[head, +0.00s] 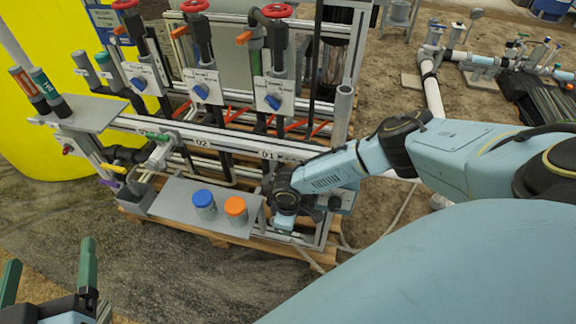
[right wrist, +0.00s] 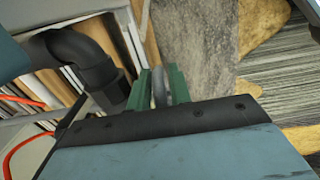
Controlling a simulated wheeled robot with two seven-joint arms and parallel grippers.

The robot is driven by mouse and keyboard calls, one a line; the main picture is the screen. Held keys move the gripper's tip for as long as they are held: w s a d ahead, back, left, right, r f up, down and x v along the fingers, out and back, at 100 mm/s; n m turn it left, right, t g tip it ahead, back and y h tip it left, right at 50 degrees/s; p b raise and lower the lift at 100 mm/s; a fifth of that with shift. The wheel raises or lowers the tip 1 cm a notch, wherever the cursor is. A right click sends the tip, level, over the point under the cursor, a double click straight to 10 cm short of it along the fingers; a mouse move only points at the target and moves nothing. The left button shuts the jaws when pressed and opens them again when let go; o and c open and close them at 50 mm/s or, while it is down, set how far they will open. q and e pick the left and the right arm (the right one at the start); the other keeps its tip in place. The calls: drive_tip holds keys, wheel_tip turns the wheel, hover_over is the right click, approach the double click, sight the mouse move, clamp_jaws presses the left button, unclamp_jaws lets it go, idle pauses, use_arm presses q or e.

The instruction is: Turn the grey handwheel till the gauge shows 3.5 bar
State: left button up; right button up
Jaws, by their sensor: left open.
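The grey handwheel (right wrist: 159,86) shows edge-on in the right wrist view, between the green fingers of my right gripper (right wrist: 159,92). The fingers stand close on both sides of its rim and look closed on it. In the head view my right arm reaches down to the skid's front right corner, hiding the handwheel and its fingers. My left gripper (head: 50,280) is open and empty at the lower left, apart from the skid. I cannot make out the gauge or any reading in either view.
A grey shelf (head: 173,208) holds a blue-lidded jar (head: 204,204) and an orange-lidded jar (head: 236,210) beside my right wrist. Red handwheels (head: 277,11) and blue knobs (head: 272,102) stand behind. A yellow tank (head: 40,135) is at left. A black pipe elbow (right wrist: 85,58) lies left of the right gripper.

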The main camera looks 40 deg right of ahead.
drive_tip(key=shift+f, duration=0.15)
drive_tip(key=shift+c, duration=0.4)
clamp_jaws()
